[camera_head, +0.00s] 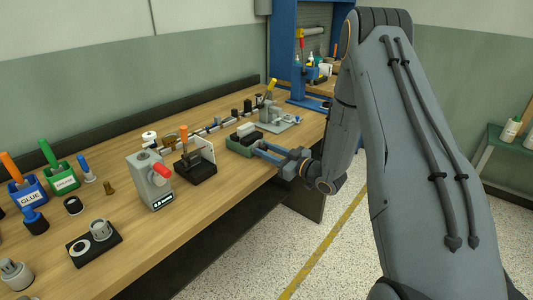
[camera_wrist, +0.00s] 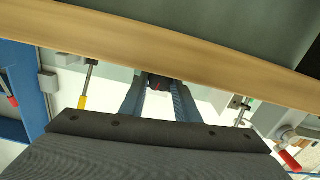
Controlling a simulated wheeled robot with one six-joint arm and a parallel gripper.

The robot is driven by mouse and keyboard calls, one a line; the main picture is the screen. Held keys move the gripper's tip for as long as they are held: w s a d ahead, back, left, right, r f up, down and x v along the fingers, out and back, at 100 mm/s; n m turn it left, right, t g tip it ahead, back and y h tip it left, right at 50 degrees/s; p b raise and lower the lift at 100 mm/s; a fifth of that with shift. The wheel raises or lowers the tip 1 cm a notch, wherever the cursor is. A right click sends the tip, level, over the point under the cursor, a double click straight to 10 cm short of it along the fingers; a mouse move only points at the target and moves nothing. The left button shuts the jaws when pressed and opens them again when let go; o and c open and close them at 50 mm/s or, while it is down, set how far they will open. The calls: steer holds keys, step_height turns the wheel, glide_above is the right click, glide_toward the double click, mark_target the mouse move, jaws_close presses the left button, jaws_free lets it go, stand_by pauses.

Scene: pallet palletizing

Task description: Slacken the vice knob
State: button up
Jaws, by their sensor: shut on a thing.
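My gripper (camera_head: 262,150) reaches in from the right at the bench's front edge, its fingers pointing at a green-grey block (camera_head: 241,131) with dark and pale parts on top, likely the vice.
A blue press frame (camera_head: 283,45) stands at the far end. Left along the bench are a grey box with a red knob (camera_head: 161,171), a black stand (camera_head: 195,168) and glue holders (camera_head: 28,192).

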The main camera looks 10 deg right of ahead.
steer(key=shift+n, duration=0.8)
steer(key=o, duration=1.1)
steer(key=shift+c, duration=0.2)
steer(key=b+v, duration=0.2)
steer(key=v, duration=0.5)
steer(key=shift+s, duration=0.35)
steer(key=shift+d, duration=0.15)
